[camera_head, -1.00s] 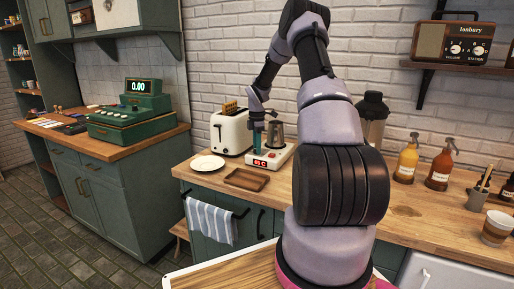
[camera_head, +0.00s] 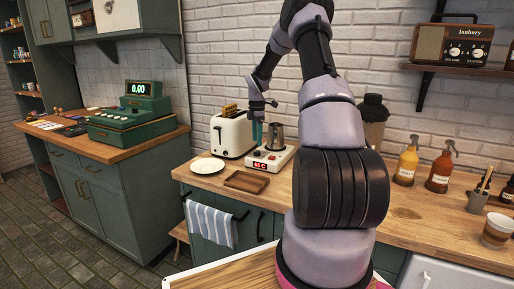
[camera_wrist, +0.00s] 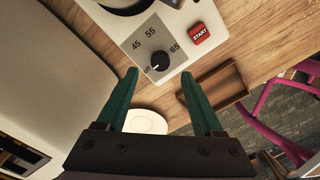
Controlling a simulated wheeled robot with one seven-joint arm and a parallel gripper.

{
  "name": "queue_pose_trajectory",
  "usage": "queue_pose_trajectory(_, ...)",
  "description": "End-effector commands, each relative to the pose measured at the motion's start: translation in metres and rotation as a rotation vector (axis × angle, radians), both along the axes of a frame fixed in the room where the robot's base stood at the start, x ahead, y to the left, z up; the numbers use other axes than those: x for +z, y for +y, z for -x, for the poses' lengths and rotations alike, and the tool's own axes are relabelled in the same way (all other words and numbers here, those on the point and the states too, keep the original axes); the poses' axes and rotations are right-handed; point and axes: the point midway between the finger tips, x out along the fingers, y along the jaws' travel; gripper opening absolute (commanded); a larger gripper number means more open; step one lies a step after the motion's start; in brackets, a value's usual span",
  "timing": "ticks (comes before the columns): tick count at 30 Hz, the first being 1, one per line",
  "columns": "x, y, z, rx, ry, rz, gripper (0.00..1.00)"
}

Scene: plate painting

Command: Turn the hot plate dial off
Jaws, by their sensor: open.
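The white hot plate (camera_head: 280,158) stands on the wooden counter with a metal pot (camera_head: 276,134) on it. In the wrist view the black dial (camera_wrist: 161,61) sits on a grey scale marked 45, 55 and 65. The dial's white mark points to the lower left, beside a small "off" label. My gripper (camera_head: 257,131) is above the front left of the hot plate. In the wrist view its teal fingers (camera_wrist: 158,75) are apart and empty, with the dial beyond their tips, untouched.
A white toaster (camera_head: 231,133) with bread stands close on the left. A red START button (camera_wrist: 199,33) is beside the dial. A white plate (camera_head: 207,165) and a wooden tray (camera_head: 247,181) lie in front on the counter.

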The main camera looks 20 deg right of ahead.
Motion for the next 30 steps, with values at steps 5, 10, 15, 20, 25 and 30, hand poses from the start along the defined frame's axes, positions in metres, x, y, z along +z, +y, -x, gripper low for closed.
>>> queue_pose_trajectory(5,0.034,0.000,0.000,0.000,-0.002,0.001,0.69)
queue_pose_trajectory(10,0.051,0.000,0.000,0.001,-0.001,0.000,0.69)
queue_pose_trajectory(15,0.056,0.000,0.000,0.001,0.001,0.000,0.69)
queue_pose_trajectory(20,0.055,0.000,0.000,0.002,0.001,0.000,0.69)
queue_pose_trajectory(25,0.055,0.000,0.000,0.002,0.001,0.000,0.69)
queue_pose_trajectory(30,0.067,0.007,0.004,-0.026,-0.010,0.006,0.69)
